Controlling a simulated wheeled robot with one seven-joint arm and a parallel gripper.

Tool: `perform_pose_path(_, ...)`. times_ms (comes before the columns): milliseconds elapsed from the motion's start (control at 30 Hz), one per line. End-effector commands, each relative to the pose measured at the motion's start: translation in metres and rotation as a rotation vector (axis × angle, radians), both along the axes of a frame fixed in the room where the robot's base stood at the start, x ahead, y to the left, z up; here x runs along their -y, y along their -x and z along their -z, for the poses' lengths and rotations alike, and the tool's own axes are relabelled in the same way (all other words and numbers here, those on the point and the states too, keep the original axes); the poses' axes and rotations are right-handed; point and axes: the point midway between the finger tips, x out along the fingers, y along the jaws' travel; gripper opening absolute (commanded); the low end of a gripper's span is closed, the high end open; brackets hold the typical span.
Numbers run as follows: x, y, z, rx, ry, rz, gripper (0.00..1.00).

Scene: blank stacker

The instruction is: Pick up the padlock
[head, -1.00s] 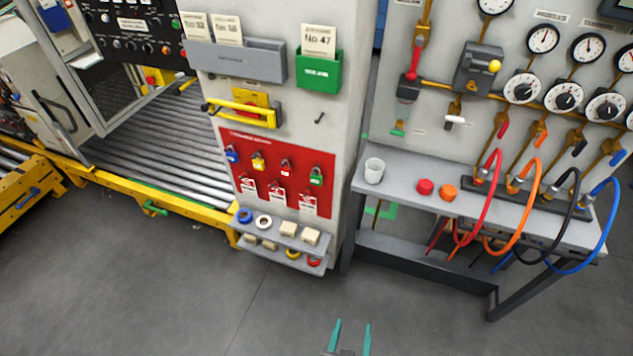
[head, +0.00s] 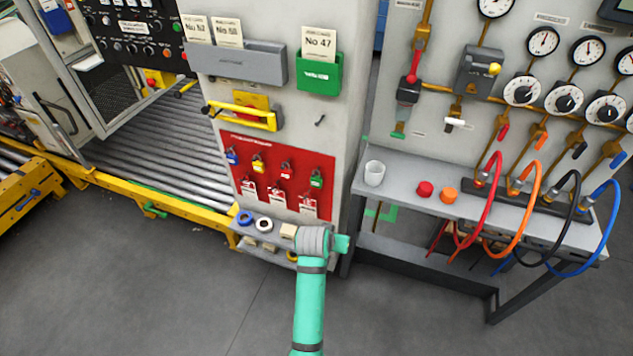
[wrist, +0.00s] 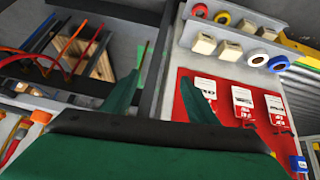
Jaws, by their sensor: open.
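Several padlocks hang in a row on a red board (head: 240,142) on the cabinet front: a blue padlock (head: 232,157), a yellow padlock (head: 258,163), a red padlock (head: 286,168) and a green padlock (head: 316,178). Which one is meant cannot be told. My gripper (wrist: 168,88) is open and empty in the wrist view, its two teal fingers apart. In that view the picture is turned over, and the red board (wrist: 187,100) is partly behind the right finger. A blue padlock (wrist: 298,163) shows at the lower right. In the head view my arm hides the fingers.
Below the board are shelves with tape rolls (head: 264,224) and pale blocks (head: 288,231); my arm covers part of them. Red tags (head: 278,196) hang under the padlocks. A workbench (head: 400,180) with a white cup (head: 374,172) and coloured hoses stands right. The floor in front is clear.

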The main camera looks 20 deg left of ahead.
Motion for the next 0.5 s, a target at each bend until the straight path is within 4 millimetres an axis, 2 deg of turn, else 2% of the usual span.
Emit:
perform_pose_path(33, -0.016, -0.009, -0.014, -0.017, -0.013, 0.003, 0.53)
perform_pose_path(100, -0.034, -0.016, -0.029, -0.054, -0.027, 0.011, 0.53)
perform_pose_path(300, -0.082, -0.025, -0.073, -0.156, -0.066, 0.028, 0.53)
perform_pose_path(500, -0.108, -0.024, -0.098, -0.217, -0.085, 0.033, 0.53)
